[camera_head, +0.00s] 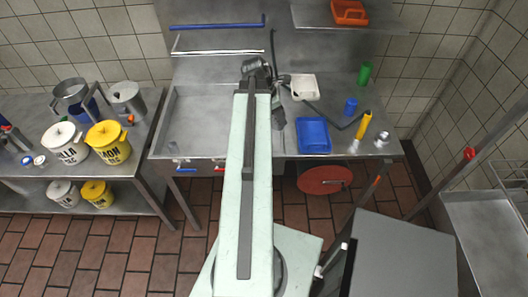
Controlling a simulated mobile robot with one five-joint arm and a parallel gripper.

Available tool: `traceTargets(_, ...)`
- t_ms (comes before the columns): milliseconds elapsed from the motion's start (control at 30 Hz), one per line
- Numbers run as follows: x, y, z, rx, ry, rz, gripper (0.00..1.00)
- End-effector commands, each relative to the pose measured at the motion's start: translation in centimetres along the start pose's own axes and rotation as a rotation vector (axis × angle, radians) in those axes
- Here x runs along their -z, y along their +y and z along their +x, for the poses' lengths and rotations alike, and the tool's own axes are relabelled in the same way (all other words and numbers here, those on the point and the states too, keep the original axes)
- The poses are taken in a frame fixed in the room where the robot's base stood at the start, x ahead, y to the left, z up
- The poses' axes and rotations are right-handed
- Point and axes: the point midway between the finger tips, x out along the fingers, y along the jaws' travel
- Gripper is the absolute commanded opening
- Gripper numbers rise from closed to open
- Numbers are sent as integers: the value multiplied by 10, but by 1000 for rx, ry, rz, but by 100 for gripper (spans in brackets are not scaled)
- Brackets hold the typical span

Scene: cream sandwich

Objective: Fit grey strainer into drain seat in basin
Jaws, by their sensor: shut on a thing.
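My gripper (279,112) is at the far end of my pale green arm, over the right part of the steel sink unit. It is small and dark here, and my arm hides part of it. It is shut on a small grey thing that fits the grey strainer, but its outline is not clear. The wide steel basin (200,120) lies to the left of my arm, with its left part bare. The drain seat cannot be made out. I cannot tell the gripper's height above the basin floor.
Right of the gripper are a white tray (304,87), a blue tray (314,136), a blue cup (351,106), a yellow bottle (363,125) and a green cup (365,74). A left table (140,150) holds pots and lidded tubs.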

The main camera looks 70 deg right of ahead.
Motion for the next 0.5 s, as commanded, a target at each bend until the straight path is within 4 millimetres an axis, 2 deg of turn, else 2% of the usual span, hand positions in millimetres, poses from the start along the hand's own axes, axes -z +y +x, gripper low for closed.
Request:
traceTargets(33,24,12,22,3,-1,5,3)
traceTargets(100,44,22,28,10,-2,21,3)
traceTargets(167,56,27,29,14,-3,32,3)
traceTargets(367,63,29,26,18,-4,45,3)
traceTargets(500,71,29,46,18,-4,44,3)
